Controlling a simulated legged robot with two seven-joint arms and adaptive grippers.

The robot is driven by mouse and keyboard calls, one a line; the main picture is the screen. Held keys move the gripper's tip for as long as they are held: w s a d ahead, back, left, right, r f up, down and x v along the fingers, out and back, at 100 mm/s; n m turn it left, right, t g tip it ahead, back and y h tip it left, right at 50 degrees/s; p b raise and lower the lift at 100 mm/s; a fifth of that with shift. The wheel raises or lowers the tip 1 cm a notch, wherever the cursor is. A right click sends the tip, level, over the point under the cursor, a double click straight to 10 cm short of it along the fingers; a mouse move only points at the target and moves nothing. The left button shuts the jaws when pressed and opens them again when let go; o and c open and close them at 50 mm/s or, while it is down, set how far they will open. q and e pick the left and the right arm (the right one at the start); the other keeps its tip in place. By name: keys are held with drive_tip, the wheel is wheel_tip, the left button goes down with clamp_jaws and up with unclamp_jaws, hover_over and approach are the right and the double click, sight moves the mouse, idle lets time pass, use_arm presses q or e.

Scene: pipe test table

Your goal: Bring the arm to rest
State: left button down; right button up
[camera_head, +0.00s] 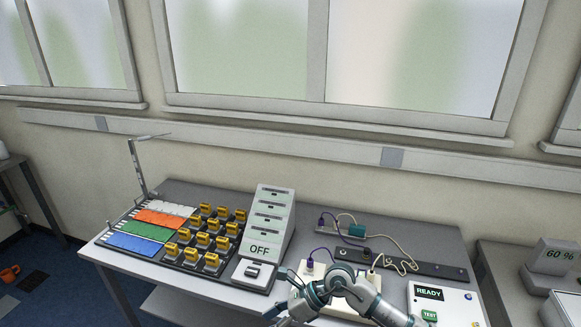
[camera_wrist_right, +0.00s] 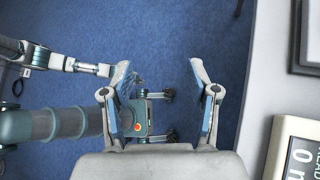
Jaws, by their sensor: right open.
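My right arm shows at the bottom of the head view, bent in front of the table (camera_head: 225,302). Its gripper is low in that view and hard to make out. In the right wrist view my right gripper (camera_wrist_right: 162,72) is open and empty, with its two fingers apart over the blue floor (camera_wrist_right: 175,30). The table's pale edge (camera_wrist_right: 240,110) runs along the right of that view, beside the gripper and apart from it. My left gripper is not in view.
The table carries a rack of yellow-topped parts (camera_head: 197,243), coloured trays (camera_head: 148,231), an OFF unit (camera_head: 268,222), a cabled board (camera_head: 312,280) behind my arm and a READY box (camera_head: 445,300). Parts of my own body show beneath the gripper in the wrist view.

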drive_tip(key=s+a+r+m+t+y, duration=0.2)
drive_tip(key=a+r+m+t+y, duration=0.3)
drive_tip(key=r+m+y, duration=0.55)
drive_tip(key=w+d+f+m+t+h, duration=0.3)
drive_tip(key=d+f+m+t+h, duration=0.4)
drive_tip(key=m, duration=0.6)
drive_tip(key=w+d+f+m+t+h, duration=0.3)
drive_tip(key=d+m+t+h, duration=0.4)
drive_tip(key=m+t, duration=0.4)
drive_tip(key=s+d+f+m+g+h, duration=0.3)
drive_tip(key=d+f+m+g+h, duration=0.15)
drive_tip(key=d+f+m, duration=0.5)
drive_tip(key=s+d+f+m+g+h, duration=0.4)
drive_tip(key=s+f+g, duration=0.3)
drive_tip(key=s+f, duration=0.55)
drive_tip(key=s+d+f+m+g+y, duration=0.1)
drive_tip(key=s+d+f+g, duration=0.2)
drive_tip(key=s, duration=0.4)
drive_tip(key=s+d+f+m+g+y, duration=0.1)
drive_tip(key=s+f+g, duration=0.25)
drive_tip(key=s, duration=0.45)
drive_tip(key=s+f, duration=0.3)
drive_tip(key=f, duration=1.3)
drive_tip(key=s+f+g, duration=0.1)
drive_tip(key=s+f, duration=0.2)
drive_tip(key=f, duration=1.3)
drive_tip(key=shift+f, duration=0.35)
